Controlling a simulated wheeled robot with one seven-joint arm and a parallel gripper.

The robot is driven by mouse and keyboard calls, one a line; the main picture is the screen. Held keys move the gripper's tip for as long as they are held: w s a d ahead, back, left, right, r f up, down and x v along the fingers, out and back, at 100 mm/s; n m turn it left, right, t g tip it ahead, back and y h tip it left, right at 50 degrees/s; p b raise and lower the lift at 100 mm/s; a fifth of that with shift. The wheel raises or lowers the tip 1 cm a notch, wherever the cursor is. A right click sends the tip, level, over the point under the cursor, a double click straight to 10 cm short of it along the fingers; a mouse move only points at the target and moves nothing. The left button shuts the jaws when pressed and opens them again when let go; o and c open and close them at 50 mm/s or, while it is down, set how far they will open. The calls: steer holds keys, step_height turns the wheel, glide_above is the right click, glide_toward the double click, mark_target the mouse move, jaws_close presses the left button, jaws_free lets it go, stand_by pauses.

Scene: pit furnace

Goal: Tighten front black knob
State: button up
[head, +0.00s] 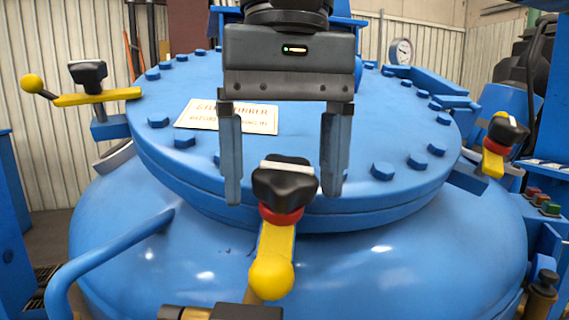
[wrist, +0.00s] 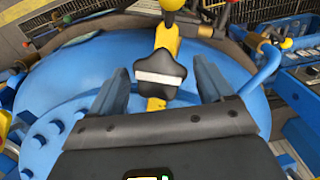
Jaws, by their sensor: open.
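The front black knob (head: 284,183) is lobed with a white stripe across its top. It sits above a red collar (head: 281,214) and a yellow lever with a ball end (head: 271,277) at the front edge of the blue lid. My gripper (head: 284,200) is open, its two fingers pointing down on either side of the knob, with a gap to each. In the wrist view the knob (wrist: 159,77) shows between the open fingers of my gripper (wrist: 160,88), a little beyond the tips. I cannot tell whether the fingers touch it.
The blue lid (head: 400,130) carries bolts around its rim and a white sign (head: 227,116). Other black knobs stand at left (head: 88,73) and right (head: 503,128). A blue curved handle (head: 100,260) is at the lower left. A gauge (head: 401,50) stands behind.

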steer(key=shift+c, duration=0.5)
steer(key=c, duration=0.9)
steer(key=shift+o, duration=0.2)
steer(key=shift+m, duration=0.3)
steer(key=m+b, duration=0.1)
steer(key=m+y+b, duration=0.1)
steer(key=m, duration=0.1)
steer(key=shift+d+f+y, duration=0.15)
steer(key=shift+y, duration=0.15)
steer(key=m+y+b, duration=0.1)
steer(key=m+b, duration=0.1)
steer(key=m+y+b, duration=0.1)
steer(key=m+b, duration=0.1)
steer(key=m, duration=0.1)
steer(key=shift+d+f+t, duration=0.1)
steer(key=shift+d+t, duration=0.05)
steer(key=shift+t, duration=0.15)
steer(key=m+t+y+b, duration=0.1)
steer(key=m+b, duration=0.3)
steer(key=shift+s+d+m, duration=0.1)
steer(key=shift+m, duration=0.3)
steer(key=shift+s+m+t+y+b, duration=0.1)
steer(key=shift+m+t+y+b, duration=0.55)
steer(key=shift+m+b, duration=1.2)
steer(key=shift+t, duration=0.25)
